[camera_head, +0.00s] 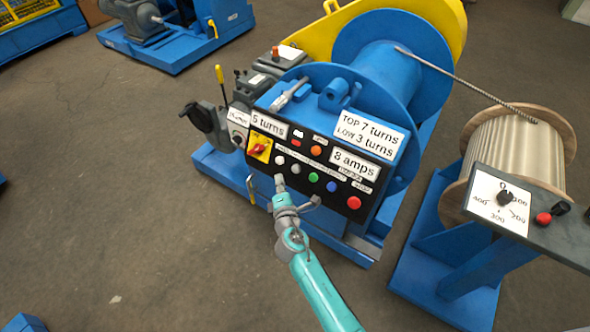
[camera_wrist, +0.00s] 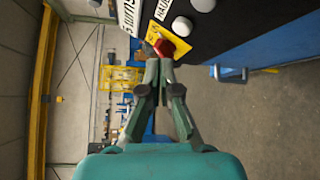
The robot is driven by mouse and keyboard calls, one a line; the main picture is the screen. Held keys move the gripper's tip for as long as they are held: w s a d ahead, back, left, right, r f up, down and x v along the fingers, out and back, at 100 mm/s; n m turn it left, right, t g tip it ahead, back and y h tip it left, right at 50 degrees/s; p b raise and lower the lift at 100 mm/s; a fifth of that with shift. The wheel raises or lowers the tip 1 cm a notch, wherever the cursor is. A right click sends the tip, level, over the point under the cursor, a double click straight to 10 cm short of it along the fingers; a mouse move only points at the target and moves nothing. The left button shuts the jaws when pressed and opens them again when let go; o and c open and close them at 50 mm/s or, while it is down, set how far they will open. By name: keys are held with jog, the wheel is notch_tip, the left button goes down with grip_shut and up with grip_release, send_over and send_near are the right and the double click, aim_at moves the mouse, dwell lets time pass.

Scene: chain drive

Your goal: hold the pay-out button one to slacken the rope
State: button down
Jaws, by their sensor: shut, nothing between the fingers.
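I cannot read which one is pay-out one. My gripper (camera_head: 279,180) is shut and empty, its tip just below the left white button. In the wrist view my fingertips (camera_wrist: 159,64) appear close to the red knob (camera_wrist: 163,47) on a yellow plate, with white buttons (camera_wrist: 181,27) above; contact cannot be told. The rope (camera_head: 465,83) runs from the blue drum (camera_head: 385,70) to the wooden reel (camera_head: 520,150).
A blue stand with a dial (camera_head: 499,204) and a red knob (camera_head: 543,218) is at the right. The floor (camera_head: 110,210) at the left is mostly clear.

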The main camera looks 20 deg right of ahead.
jog(key=shift+w+d+f, duration=0.5)
jog(key=shift+w+d, duration=0.1)
jog(key=shift+d, duration=0.2)
jog(key=shift+w+d+f, duration=0.5)
jog(key=shift+w+d, duration=0.05)
jog(key=shift+d, duration=0.25)
jog(key=shift+w+d+f, duration=0.5)
jog(key=shift+w+d, duration=0.1)
jog(key=shift+d, duration=0.2)
jog(key=shift+w+d+f, duration=0.15)
jog(key=shift+w+d, duration=0.1)
jog(key=shift+d, duration=0.05)
jog(key=shift+w+d+f, duration=0.25)
jog(key=shift+d, duration=0.1)
dwell(0.8)
dwell(2.3)
jog(key=shift+s+a+r, duration=0.4)
jog(key=shift+s+a, duration=0.1)
jog(key=shift+a, duration=0.15)
jog(key=shift+s+a+r, duration=0.6)
jog(key=shift+s+a, duration=0.05)
jog(key=shift+a, duration=0.25)
jog(key=shift+s+a+r, duration=0.55)
jog(key=shift+s+a, duration=0.1)
jog(key=shift+a, duration=0.25)
